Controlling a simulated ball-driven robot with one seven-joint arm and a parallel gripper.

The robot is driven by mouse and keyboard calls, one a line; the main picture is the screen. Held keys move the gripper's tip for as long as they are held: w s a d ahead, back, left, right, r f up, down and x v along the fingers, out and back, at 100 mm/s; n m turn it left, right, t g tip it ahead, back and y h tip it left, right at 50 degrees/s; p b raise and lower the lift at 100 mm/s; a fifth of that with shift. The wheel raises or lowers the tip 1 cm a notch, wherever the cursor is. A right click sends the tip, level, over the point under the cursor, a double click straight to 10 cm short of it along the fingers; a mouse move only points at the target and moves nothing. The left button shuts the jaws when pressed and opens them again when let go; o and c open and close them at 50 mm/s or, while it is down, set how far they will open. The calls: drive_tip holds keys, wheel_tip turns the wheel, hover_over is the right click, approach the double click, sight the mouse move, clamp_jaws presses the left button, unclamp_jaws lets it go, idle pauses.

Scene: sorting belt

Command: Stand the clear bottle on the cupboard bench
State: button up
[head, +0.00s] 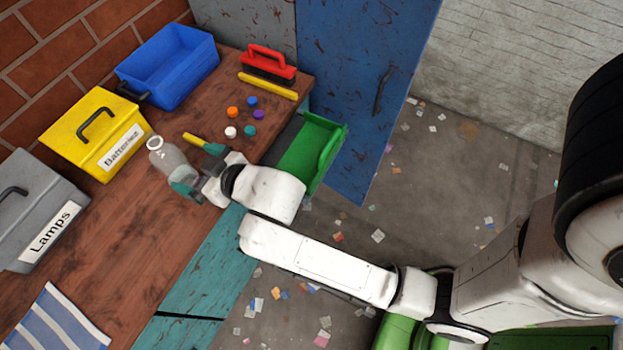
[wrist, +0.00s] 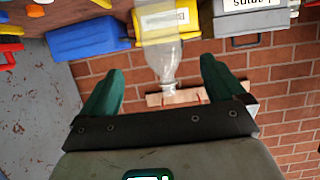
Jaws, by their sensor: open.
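The clear bottle (head: 171,157) stands upright on the brown wooden bench top (head: 127,230), in front of the yellow box. My gripper (head: 199,171) is open, with its green fingertips on either side of the bottle's near side in the head view. Teal cupboard doors (head: 205,280) are below the bench's front edge.
A yellow Batteries box (head: 85,130), grey Lamps box (head: 35,200) and blue bin (head: 170,70) line the wall. Coloured caps (head: 232,112), a red brush (head: 268,60), a yellow rod (head: 268,87) and a striped cloth (head: 55,320) lie on the bench. A green tray (head: 312,150) is beside its edge.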

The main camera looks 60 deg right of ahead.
drive_tip(key=s+d+f+g, duration=0.2)
drive_tip(key=s+f+g, duration=0.1)
drive_tip(key=s, duration=0.6)
drive_tip(key=s+d+f+g, duration=0.3)
drive_tip(key=s+f+g, duration=0.1)
drive_tip(key=s, duration=0.5)
drive_tip(key=s+d+f+g, duration=0.2)
drive_tip(key=s+g, duration=0.3)
drive_tip(key=s, duration=0.4)
drive_tip(key=shift+d+f+m+g, duration=0.3)
drive_tip(key=shift+f+g, duration=0.1)
drive_tip(key=shift+f, duration=0.5)
drive_tip(key=shift+w, duration=0.1)
drive_tip(key=shift+c, duration=0.2)
